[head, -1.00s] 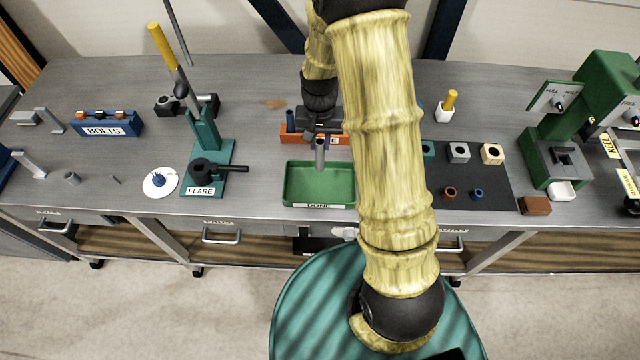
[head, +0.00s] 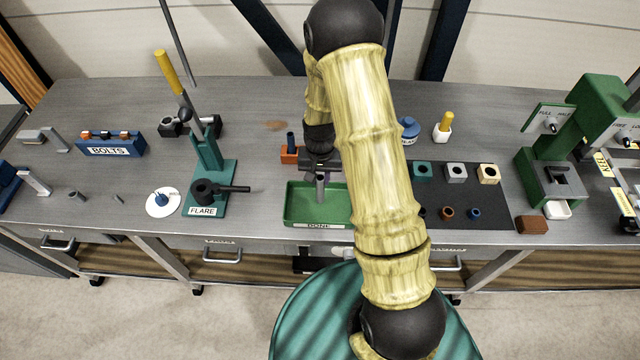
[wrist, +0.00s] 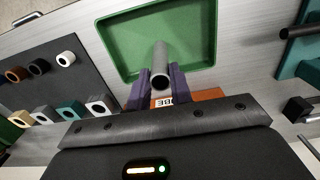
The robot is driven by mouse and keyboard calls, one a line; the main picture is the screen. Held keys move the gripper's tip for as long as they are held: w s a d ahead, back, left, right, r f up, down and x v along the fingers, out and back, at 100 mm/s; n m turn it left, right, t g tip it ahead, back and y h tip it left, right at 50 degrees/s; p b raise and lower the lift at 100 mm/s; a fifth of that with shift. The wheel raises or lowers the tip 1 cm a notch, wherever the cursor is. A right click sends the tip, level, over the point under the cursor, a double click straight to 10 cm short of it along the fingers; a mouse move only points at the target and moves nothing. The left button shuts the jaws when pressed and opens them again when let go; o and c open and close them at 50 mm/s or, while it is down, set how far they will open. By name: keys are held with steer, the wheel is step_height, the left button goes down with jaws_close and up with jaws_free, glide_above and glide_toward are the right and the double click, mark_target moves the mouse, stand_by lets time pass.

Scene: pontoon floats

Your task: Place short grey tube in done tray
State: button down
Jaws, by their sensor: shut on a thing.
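The short grey tube (wrist: 161,68) is held between the purple fingers of my gripper (wrist: 155,88) in the wrist view. In the head view the grey tube (head: 320,187) points down from my gripper (head: 322,174), over the done tray. The green done tray (head: 297,214) sits near the table's front edge with a DONE label. Its green floor (wrist: 122,40) shows beyond the tube in the wrist view. The tray looks empty where I can see it; my arm hides its right side. I cannot tell whether the tube's lower end touches the tray floor.
An orange block (head: 289,155) is just behind the tray. A dark mat (head: 480,208) with several small blocks and rings lies to the right. Bare table lies left of the orange block.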

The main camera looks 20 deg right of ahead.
mark_target(320, 185)
step_height(320, 185, down, 4)
steer(key=shift+r+p, duration=0.15)
steer(key=shift+p, duration=0.65)
steer(key=shift+w, duration=0.1)
steer(key=shift+f, duration=0.2)
steer(key=shift+f, duration=0.15)
steer(key=c, duration=1.2)
jaws_free()
steer(key=shift+c, duration=0.2)
steer(key=shift+r+b, duration=2.35)
steer(key=shift+r, duration=3.85)
